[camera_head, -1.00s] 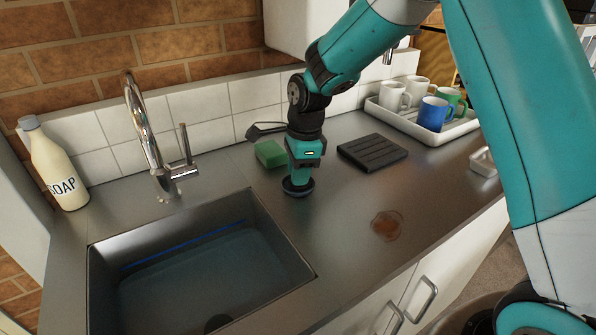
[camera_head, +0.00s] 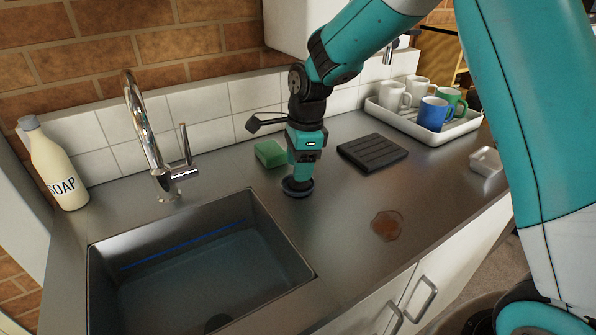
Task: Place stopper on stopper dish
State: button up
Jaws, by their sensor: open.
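My gripper (camera_head: 299,184) points down over the counter, right of the sink. A small dark, round, shallow piece (camera_head: 297,192) sits on the counter right at my fingertips. It looks like the stopper dish or the stopper; I cannot tell which, because my gripper covers its middle. The jaws are open, though the fingers are hard to make out at this size. I cannot make out a separate stopper at my fingertips. A dark round spot (camera_head: 218,323) lies on the sink floor; I cannot tell if it is a drain or a stopper.
The sink (camera_head: 275,230) holds water. A green sponge (camera_head: 270,153) lies close behind my gripper. A faucet (camera_head: 150,140) and soap bottle (camera_head: 55,170) stand left. A black ridged mat (camera_head: 372,153), mug tray (camera_head: 440,135), white dish (camera_head: 486,162) and brown spill (camera_head: 387,226) are right.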

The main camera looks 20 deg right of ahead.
notch_tip(320, 180, up, 10)
jog(key=d+f, duration=0.1)
jog(key=s+a+r+n+y, duration=0.1)
jog(key=s+a+n, duration=0.2)
jog(key=s+n, duration=1)
jog(key=s+a+r+n+y, duration=0.1)
jog(key=s+a+n, duration=0.2)
jog(key=s+n, duration=1)
jog(key=shift+s+r+y, duration=0.35)
jog(key=shift+s+y, duration=0.05)
jog(key=shift+s, duration=0.65)
jog(key=shift+r, duration=0.1)
